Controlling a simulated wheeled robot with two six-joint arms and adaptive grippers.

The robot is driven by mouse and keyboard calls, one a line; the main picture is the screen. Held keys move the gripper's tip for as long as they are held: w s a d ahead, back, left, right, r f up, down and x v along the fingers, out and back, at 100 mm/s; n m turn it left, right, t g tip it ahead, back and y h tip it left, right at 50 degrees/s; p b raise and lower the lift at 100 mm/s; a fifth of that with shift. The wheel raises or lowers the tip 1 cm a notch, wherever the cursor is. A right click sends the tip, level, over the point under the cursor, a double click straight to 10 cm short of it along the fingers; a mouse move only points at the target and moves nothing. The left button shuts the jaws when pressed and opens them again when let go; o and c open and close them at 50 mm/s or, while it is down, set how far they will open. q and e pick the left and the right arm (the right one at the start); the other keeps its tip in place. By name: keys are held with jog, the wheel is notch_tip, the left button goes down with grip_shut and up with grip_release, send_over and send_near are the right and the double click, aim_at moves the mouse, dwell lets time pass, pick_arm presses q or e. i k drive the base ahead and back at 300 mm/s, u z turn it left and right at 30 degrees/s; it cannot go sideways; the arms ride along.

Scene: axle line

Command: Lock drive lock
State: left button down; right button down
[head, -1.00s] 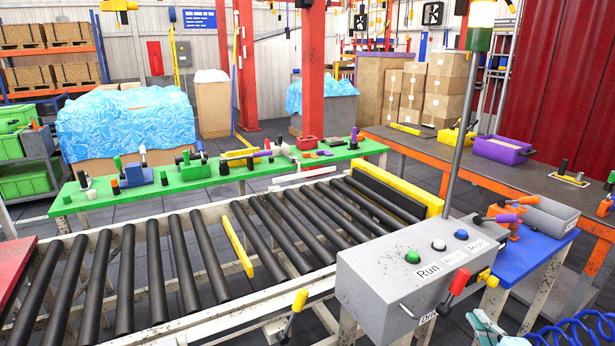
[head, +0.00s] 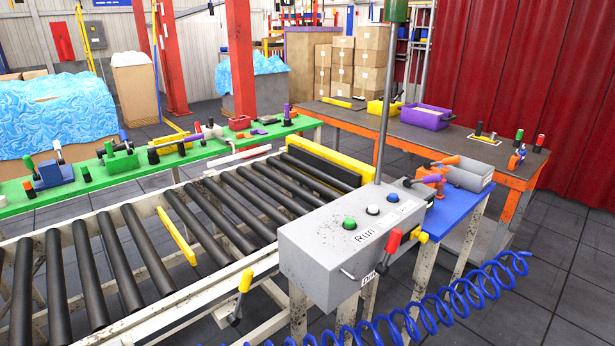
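A grey control box (head: 312,258) stands at the end of the roller conveyor. Its sloped top carries a green button (head: 349,223), a white button (head: 372,209) and a blue button (head: 393,198). A label reading "Run" (head: 367,238) is by the green one. On the front face, a label starting "Dri" (head: 369,279) is partly hidden. A lever with a red handle (head: 393,241) rises beside that face, its handle tilted up, and a small metal bar (head: 348,274) sticks out near the label. I cannot tell which part is the drive lock. Neither gripper is in view.
The black roller conveyor (head: 150,262) runs to the left, with a yellow-handled lever (head: 245,281) at its near side. A blue coiled hose (head: 462,290) crosses the lower right. A blue stand (head: 452,207) with orange and grey clamps adjoins the box. Floor is clear at right.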

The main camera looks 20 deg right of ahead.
aim_at(422, 236)
jog(key=z, duration=1.95)
jog(key=k, duration=0.6)
jog(key=z, duration=1.25)
jog(key=i, duration=1.6)
jog(key=u, duration=0.3)
jog(key=i, duration=0.95)
jog(key=u, duration=1.35)
jog(key=i, duration=0.5)
jog(key=u, duration=0.35)
